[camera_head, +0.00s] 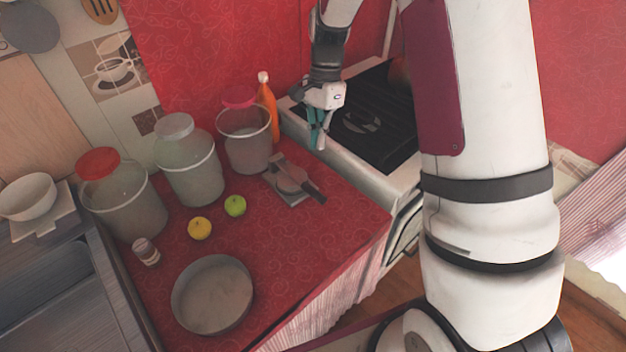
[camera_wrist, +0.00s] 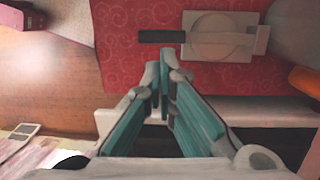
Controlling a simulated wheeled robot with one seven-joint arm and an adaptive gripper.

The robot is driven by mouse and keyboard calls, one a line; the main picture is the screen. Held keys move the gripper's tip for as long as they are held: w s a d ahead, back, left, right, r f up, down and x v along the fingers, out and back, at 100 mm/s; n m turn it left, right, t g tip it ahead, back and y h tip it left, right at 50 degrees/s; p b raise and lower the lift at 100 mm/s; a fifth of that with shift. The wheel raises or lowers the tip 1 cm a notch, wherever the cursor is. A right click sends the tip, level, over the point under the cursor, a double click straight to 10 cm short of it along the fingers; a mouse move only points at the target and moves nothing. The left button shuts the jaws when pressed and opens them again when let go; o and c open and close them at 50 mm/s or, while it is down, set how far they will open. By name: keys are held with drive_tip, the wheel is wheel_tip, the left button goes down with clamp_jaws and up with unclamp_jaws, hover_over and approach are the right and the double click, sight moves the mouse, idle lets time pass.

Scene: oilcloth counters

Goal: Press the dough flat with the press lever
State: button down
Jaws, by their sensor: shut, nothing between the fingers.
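The press (camera_head: 292,197) is a small grey device on the red counter, with a dark lever handle (camera_head: 312,191) pointing to the front right. In the wrist view the press (camera_wrist: 245,48) lies beyond my fingertips, its dark handle (camera_wrist: 162,37) reaching left. A pale round disc (camera_wrist: 215,38) shows on the press; I cannot tell whether it is dough or a plate. My gripper (camera_head: 317,145) is shut and empty, pointing down by the stove's edge, apart from the press and behind and right of its handle.
Several tubs stand behind the press, the nearest a clear one (camera_head: 247,145). An orange bottle (camera_head: 269,108) stands between it and the stove (camera_head: 378,170). A green apple (camera_head: 235,205), a yellow fruit (camera_head: 199,228) and a round pan (camera_head: 213,325) lie left.

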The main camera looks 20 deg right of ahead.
sight(315, 190)
drive_tip(key=p+x, duration=0.1)
drive_tip(key=x, duration=1)
drive_tip(key=shift+f, duration=0.35)
drive_tip(key=shift+s+f, duration=0.1)
drive_tip(key=shift+f, duration=0.05)
